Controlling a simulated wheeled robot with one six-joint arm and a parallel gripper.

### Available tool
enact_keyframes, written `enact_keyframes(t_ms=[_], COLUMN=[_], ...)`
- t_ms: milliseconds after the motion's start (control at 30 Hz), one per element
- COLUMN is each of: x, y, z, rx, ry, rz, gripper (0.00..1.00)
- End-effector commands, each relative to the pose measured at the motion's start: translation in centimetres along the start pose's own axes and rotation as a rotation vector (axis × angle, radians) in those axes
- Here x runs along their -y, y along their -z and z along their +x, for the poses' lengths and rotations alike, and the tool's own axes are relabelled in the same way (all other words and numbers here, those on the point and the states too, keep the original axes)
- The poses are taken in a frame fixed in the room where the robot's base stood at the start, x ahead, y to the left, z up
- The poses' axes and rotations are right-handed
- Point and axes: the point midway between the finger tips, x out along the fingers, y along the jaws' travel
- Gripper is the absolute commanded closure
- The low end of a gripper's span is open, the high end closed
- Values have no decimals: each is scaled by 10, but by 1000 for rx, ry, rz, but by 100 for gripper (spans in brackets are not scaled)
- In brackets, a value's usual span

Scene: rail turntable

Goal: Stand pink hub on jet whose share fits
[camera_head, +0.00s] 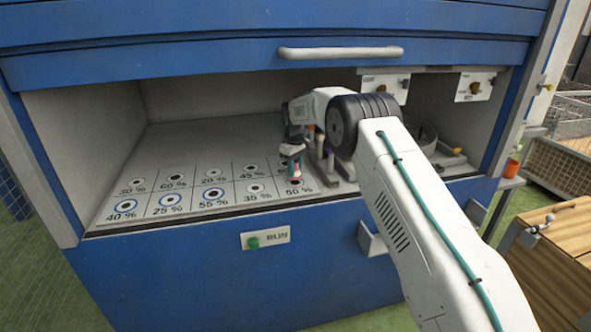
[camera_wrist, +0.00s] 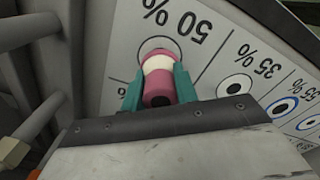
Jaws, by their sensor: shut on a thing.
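The pink hub (camera_wrist: 160,88), pink with a pale cream band, is between the teal fingers of my gripper (camera_wrist: 157,92). My gripper is shut on it. In the head view the pink hub (camera_head: 295,170) shows small below my gripper (camera_head: 292,158), at the front right of the jet panel. In the wrist view its far end overlaps the ring of the 50 % jet (camera_wrist: 160,46). I cannot tell whether it touches the panel. The 35 % jet (camera_wrist: 236,88) is beside it, bare. The 55 % jet (camera_head: 213,193) has a blue ring.
The grey panel (camera_head: 150,160) carries two rows of labelled jets, some blue-ringed. The blue shutter (camera_head: 200,65) hangs above the opening. A green RUN button (camera_head: 253,243) is on the front.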

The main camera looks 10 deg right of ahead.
Motion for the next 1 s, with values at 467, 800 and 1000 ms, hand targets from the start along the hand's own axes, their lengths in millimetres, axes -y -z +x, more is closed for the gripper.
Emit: enact_keyframes(t_ms=[467, 800, 1000], x=[0, 0, 0], y=[0, 0, 0], z=[9, 17, 16], rx=[-3, -1, -2], ry=[-2, -1, -1], rz=[0, 0, 0], gripper=[100, 68, 49])
